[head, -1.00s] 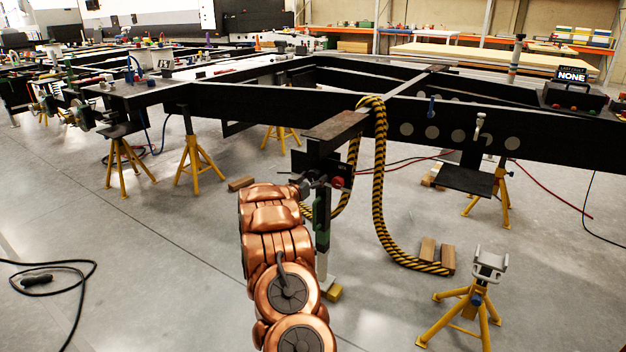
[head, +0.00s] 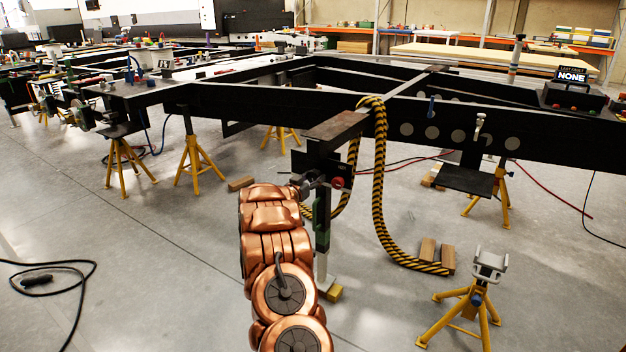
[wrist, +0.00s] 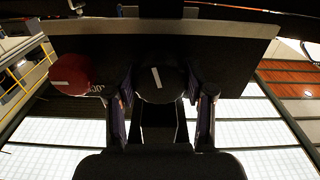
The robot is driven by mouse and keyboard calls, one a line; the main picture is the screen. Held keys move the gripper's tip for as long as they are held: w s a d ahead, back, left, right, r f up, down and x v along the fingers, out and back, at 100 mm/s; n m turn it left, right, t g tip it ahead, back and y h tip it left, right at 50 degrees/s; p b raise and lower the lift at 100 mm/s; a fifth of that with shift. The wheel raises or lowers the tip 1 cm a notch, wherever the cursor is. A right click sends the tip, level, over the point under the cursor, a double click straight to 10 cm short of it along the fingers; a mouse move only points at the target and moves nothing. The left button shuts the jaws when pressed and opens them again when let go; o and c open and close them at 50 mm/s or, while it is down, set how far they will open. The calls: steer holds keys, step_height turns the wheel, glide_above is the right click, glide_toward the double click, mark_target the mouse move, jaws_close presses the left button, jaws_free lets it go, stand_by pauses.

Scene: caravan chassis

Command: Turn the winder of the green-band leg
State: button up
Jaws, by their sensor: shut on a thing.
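In the wrist view, the winder (wrist: 158,82) is a round dark knob with a white line, in front of a dark plate. My gripper (wrist: 166,98) is shut on this knob, with one finger on each side. The white line leans slightly from upright.
A red knob (wrist: 70,73) sits left of the winder, close to my left finger; it also shows in the head view (head: 337,183). A striped rope (head: 378,190) hangs from the beam (head: 335,128). A yellow stand (head: 468,305) is at the right. Floor at left is mostly open.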

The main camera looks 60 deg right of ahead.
steer(key=m+b, duration=0.1)
steer(key=m, duration=0.5)
steer(key=shift+w+f, duration=0.1)
steer(key=shift+f, duration=0.05)
steer(key=m+b, duration=0.3)
steer(key=m, duration=0.2)
steer(key=shift+m, duration=0.4)
steer(key=o, duration=1.2)
steer(key=shift+c, duration=0.2)
steer(key=shift+r, duration=0.2)
steer(key=a, duration=1.2)
steer(key=shift+s, duration=0.3)
